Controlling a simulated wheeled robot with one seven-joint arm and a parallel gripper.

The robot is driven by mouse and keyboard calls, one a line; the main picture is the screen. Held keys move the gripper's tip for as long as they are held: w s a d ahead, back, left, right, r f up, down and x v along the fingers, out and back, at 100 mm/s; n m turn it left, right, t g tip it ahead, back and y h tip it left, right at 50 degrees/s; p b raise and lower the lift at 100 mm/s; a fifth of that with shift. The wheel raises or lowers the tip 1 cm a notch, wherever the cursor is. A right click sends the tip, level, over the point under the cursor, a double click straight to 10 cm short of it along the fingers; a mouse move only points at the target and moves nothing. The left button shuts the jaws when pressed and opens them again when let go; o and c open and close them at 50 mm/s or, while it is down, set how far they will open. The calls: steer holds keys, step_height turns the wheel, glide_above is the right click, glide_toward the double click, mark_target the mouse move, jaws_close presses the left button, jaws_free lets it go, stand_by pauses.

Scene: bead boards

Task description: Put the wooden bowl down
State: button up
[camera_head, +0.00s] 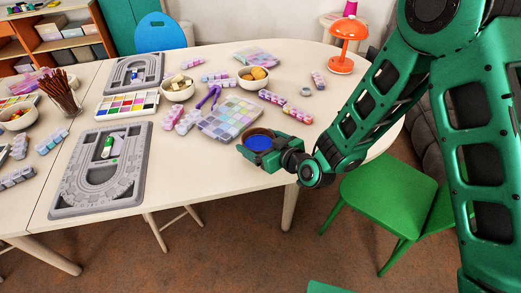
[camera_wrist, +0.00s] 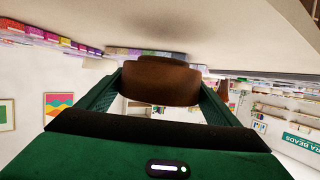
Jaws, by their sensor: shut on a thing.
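The wooden bowl (camera_head: 247,133) is dark brown with a blue inside, and it is held near the front right edge of the white table. In the wrist view the bowl (camera_wrist: 160,82) sits between the two green fingers. My gripper (camera_head: 258,146) is shut on it; the same gripper fills the lower part of the wrist view (camera_wrist: 158,95). The bowl looks roughly level in the head view. I cannot tell whether its base touches the tabletop (camera_head: 185,170) or hangs above it.
A clear bead box (camera_head: 229,118) lies just behind and left of the bowl. Purple pliers (camera_head: 208,97), bead strips (camera_head: 272,97) and cream bowls (camera_head: 252,79) lie farther back. A grey bead board (camera_head: 75,190) lies left. An orange lamp (camera_head: 342,66) stands at the back. Bare tabletop lies left of the bowl.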

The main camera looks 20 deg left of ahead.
mark_target(259, 148)
steer(key=shift+f, duration=1.85)
steer(key=o, duration=1)
